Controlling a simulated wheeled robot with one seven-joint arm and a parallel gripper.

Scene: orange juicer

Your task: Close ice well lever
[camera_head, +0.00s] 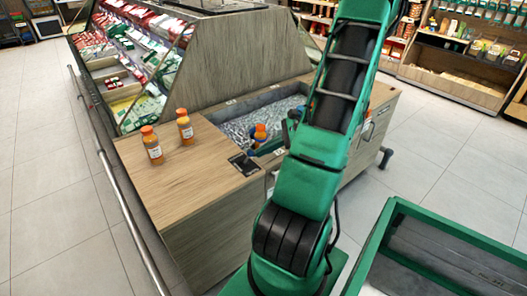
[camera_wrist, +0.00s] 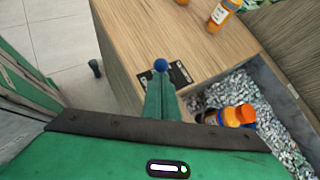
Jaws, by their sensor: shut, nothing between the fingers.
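The ice well (camera_head: 278,108) is a grey-walled bin of ice sunk in the wooden counter; it also shows in the wrist view (camera_wrist: 290,135). Beside it is the lever's black base plate (camera_head: 244,163), also visible in the wrist view (camera_wrist: 180,75). The lever's blue ball knob (camera_wrist: 160,65) appears right at the tip of my gripper (camera_wrist: 159,85). My gripper's green fingers are shut with nothing between them. They cover the lever's shaft, and I cannot tell whether they touch the knob.
Orange juice bottles (camera_head: 152,145) stand on the counter (camera_head: 200,185) left of the well. A sloped display case (camera_head: 130,70) rises behind. A green-framed bin (camera_head: 450,240) is at the lower right. The tiled floor at left is clear.

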